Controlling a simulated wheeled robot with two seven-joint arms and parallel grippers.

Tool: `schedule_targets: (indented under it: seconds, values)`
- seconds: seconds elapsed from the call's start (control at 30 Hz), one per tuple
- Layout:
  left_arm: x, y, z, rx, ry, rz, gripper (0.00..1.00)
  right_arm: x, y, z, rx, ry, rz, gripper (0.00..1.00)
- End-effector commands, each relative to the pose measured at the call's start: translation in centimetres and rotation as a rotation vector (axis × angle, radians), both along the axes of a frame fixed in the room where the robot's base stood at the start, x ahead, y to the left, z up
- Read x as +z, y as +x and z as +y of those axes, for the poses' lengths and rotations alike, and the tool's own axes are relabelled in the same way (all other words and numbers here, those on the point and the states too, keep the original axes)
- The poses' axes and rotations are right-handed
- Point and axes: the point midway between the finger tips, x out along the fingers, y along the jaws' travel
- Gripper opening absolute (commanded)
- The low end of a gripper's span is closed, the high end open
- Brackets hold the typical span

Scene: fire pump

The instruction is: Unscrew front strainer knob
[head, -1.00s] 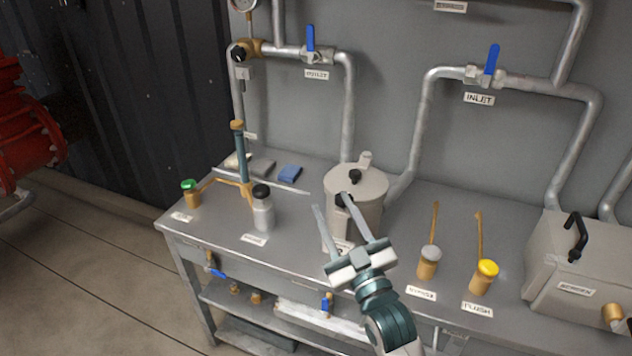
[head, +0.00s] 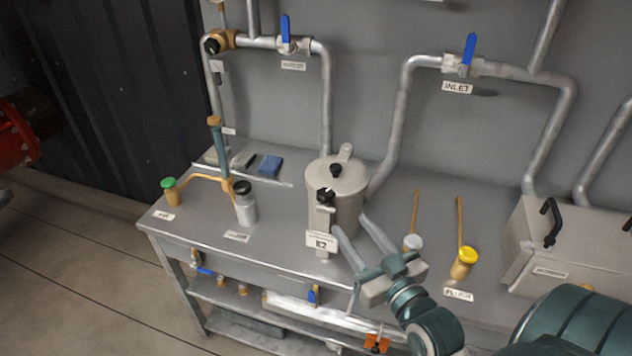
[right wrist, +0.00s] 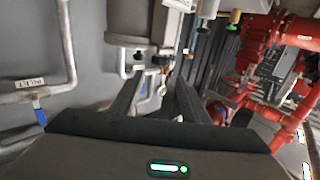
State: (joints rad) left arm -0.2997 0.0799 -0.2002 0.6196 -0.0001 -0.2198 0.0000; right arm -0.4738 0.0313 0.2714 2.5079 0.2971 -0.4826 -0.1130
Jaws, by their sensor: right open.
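The strainer is a grey cylindrical pot (head: 347,205) on the bench, with a label on its front bracket. A black front knob (head: 325,196) tops that bracket, and another black knob (head: 336,170) is on the lid. My right gripper (head: 353,226) is open and empty at the lower right of the front knob, apart from it in the picture. In the right wrist view the pot (right wrist: 132,18) shows at the top, with a dark knob (right wrist: 160,60) beyond and between the open fingers (right wrist: 157,85). My left gripper is not in view.
A white bottle with a black cap (head: 245,208) stands left of the strainer. Pipes with blue valve handles run along the wall.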

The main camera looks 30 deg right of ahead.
Motion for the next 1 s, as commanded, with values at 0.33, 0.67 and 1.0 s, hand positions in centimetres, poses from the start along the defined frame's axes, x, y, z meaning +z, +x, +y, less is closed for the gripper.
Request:
schedule_targets:
  seconds: [0.33,0.67,1.0]
  values:
    - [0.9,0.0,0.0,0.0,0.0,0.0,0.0,0.2,2.8,-0.2,0.0,0.0,-0.002,0.41]
    - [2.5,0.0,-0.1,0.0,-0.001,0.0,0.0,0.3,8.4,-0.8,0.0,0.0,-0.002,0.41]
    - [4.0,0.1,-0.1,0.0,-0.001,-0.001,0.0,0.2,14.3,-1.3,0.0,0.0,0.0,0.41]
